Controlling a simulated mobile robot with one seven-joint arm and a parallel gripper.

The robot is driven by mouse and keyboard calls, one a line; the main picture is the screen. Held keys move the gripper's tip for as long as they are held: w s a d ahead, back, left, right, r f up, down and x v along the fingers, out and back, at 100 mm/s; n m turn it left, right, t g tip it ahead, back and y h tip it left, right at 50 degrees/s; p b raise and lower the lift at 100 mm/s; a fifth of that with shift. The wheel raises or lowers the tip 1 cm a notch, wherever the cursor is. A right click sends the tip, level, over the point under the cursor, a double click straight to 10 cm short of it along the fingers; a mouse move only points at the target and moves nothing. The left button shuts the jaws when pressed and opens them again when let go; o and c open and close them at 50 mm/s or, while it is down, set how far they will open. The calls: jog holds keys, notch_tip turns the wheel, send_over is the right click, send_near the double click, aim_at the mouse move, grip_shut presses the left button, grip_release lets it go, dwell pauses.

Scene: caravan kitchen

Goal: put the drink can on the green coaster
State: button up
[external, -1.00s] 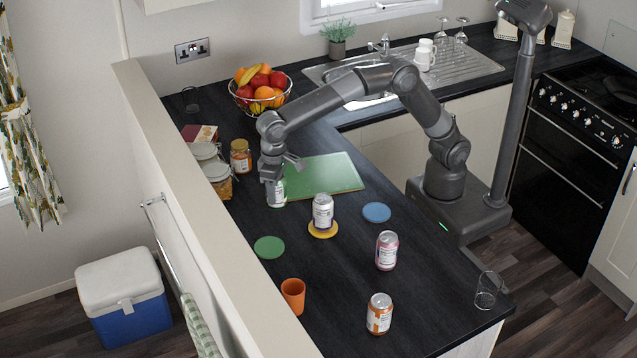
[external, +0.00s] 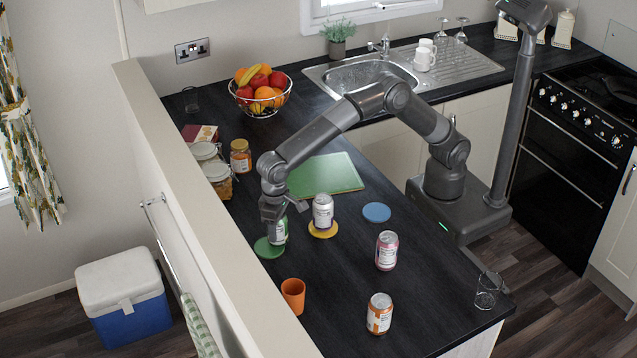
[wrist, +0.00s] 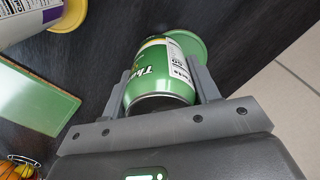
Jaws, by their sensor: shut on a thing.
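A green drink can (external: 279,231) with a white label is held in my gripper (external: 273,217), which is shut on it. In the wrist view the same can (wrist: 158,88) lies between the two fingers (wrist: 165,85). The green coaster (external: 268,249) is directly by the can's lower end in the external view. In the wrist view the coaster (wrist: 191,45) shows beyond the can's far end, partly covered by it. I cannot tell whether the can touches the coaster.
A white-labelled can (external: 323,210) stands on a yellow coaster (external: 324,231) just right of my gripper. A blue coaster (external: 376,212) is bare. An orange cup (external: 293,294), a pink can (external: 386,250) and an orange can (external: 379,313) stand nearer the front. A low wall (external: 190,215) borders the left.

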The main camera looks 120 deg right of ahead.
jog(key=o, duration=1.2)
jog(key=shift+f, duration=0.1)
